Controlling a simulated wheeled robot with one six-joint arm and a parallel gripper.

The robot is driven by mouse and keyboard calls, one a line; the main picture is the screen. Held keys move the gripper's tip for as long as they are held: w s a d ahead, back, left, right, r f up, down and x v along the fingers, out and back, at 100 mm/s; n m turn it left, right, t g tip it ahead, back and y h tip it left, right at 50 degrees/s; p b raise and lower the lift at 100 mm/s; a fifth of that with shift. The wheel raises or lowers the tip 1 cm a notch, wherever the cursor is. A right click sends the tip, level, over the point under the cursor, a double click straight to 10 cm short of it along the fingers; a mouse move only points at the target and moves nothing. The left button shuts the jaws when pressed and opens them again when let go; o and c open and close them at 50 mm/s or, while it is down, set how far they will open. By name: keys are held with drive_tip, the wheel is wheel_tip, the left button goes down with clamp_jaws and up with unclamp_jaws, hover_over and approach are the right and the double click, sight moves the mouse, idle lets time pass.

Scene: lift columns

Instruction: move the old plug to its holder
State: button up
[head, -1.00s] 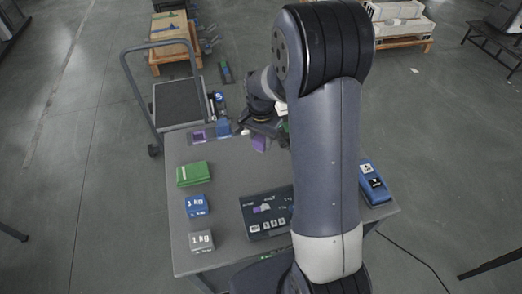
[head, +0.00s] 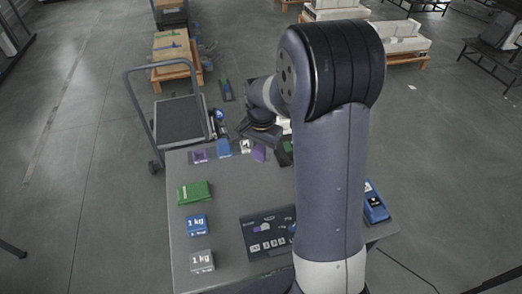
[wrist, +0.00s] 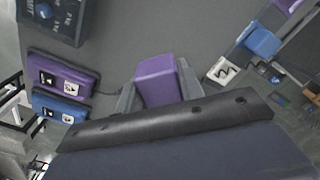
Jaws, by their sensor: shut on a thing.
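My gripper (head: 259,147) is shut on a purple block-shaped plug (head: 259,155) over the far edge of the table. In the wrist view the purple plug (wrist: 158,80) sits between the grey fingers, its lower part hidden by my gripper. A dark strip with a purple-marked place (head: 199,156) lies at the table's far left corner, left of the plug and apart from it. A purple piece also shows at the top right of the wrist view (wrist: 287,4); I cannot tell whether it is the same place.
Beside the purple place stand a blue piece (head: 223,148) and a white piece (head: 245,146). Green (head: 194,192), blue (head: 196,225) and grey (head: 202,261) blocks line the table's left side. A dark panel (head: 267,232) lies near the front.

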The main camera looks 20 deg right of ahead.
drive_tip(key=shift+r+p, duration=0.85)
drive_tip(key=shift+r, duration=0.45)
drive_tip(key=shift+w+a, duration=0.1)
drive_tip(key=w+a+m+p, duration=0.5)
drive_tip(key=w+a+m, duration=0.4)
drive_tip(key=w+a, duration=0.9)
drive_tip(key=shift+s+a+f+b, duration=0.1)
drive_tip(key=shift+s+f+b, duration=0.1)
drive_tip(key=shift+f+b, duration=1.55)
drive_tip(key=shift+s+a+f+b, duration=0.15)
drive_tip(key=shift+f+b, duration=0.75)
drive_tip(key=shift+f, duration=1.65)
drive_tip(key=shift+s+d+f+b, duration=0.1)
drive_tip(key=shift+s+f+b, duration=0.15)
drive_tip(key=shift+f+b, duration=1.5)
drive_tip(key=shift+f+p, duration=0.35)
drive_tip(key=shift+p, duration=0.05)
drive_tip(key=shift+f+b, duration=0.35)
drive_tip(key=shift+b, duration=0.25)
